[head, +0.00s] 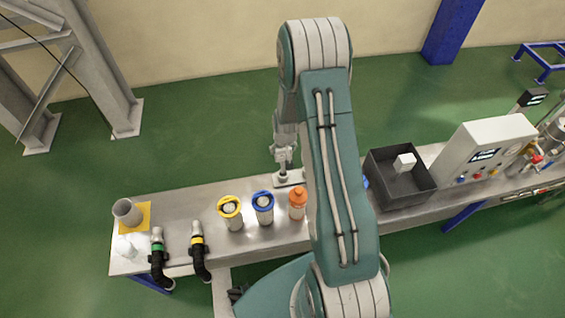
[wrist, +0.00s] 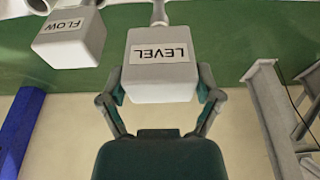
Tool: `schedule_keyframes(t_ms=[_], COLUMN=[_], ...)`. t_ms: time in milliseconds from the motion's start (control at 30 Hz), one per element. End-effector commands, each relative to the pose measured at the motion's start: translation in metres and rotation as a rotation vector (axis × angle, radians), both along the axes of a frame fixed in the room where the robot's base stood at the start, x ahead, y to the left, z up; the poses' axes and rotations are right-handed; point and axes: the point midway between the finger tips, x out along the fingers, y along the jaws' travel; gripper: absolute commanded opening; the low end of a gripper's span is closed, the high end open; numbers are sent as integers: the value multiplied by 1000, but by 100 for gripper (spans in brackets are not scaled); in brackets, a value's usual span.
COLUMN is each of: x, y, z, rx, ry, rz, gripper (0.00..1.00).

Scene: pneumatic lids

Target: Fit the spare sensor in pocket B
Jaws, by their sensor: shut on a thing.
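My gripper (head: 284,160) hangs above the bench, left of my forearm. In the wrist view its two fingers (wrist: 162,92) are closed on the sides of a white block labelled LEVEL (wrist: 160,75), which has a thin grey stem. A similar white block labelled FLOW (wrist: 70,35) is to its left, apart from it. A light plate (head: 290,179) lies on the bench under my gripper, partly hidden by my arm. I cannot make out a marking for pocket B.
On the metal bench (head: 180,203) stand canisters with yellow (head: 230,207), blue (head: 263,203) and orange (head: 297,199) tops. A dark bin (head: 385,190) holds a white cube (head: 405,162). A control box (head: 484,150) stands at right. Black hoses (head: 160,260) are at front left.

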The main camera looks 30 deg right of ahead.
Motion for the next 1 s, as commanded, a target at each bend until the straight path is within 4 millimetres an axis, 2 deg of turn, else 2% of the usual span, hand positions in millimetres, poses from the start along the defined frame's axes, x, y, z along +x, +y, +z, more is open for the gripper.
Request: schedule_keyframes(t_ms=[1000], x=[0], y=[0], z=[53], rx=[0], ry=[-1], rz=[-1], gripper=[36])
